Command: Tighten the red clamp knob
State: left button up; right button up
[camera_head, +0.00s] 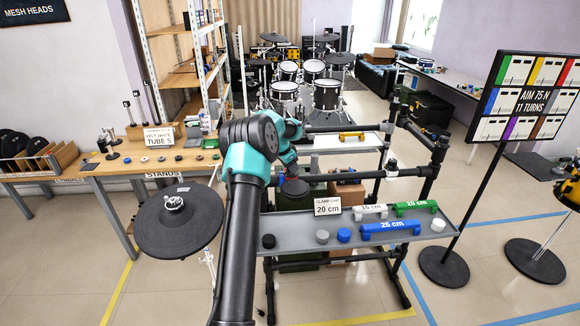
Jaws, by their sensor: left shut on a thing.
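My left arm (248,150) rises from the bottom of the head view and bends over the black pipe rack. My left gripper (290,172) points down at the rack's left upright, mostly hidden by its own wrist. It is shut on what looks like the red clamp knob (291,177), of which only a small reddish bit shows. A dark round piece (295,188) lies just below the fingers. The knob's contact with the pipe is too small to make out. My right gripper is not in view.
A black round pad (178,222) stands left of the rack. A sign board (527,100) reads "AIM 75 N" and "11 TURNS".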

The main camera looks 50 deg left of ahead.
pick_arm(q)
jog(key=o, duration=0.9)
jog(key=shift+n, duration=0.4)
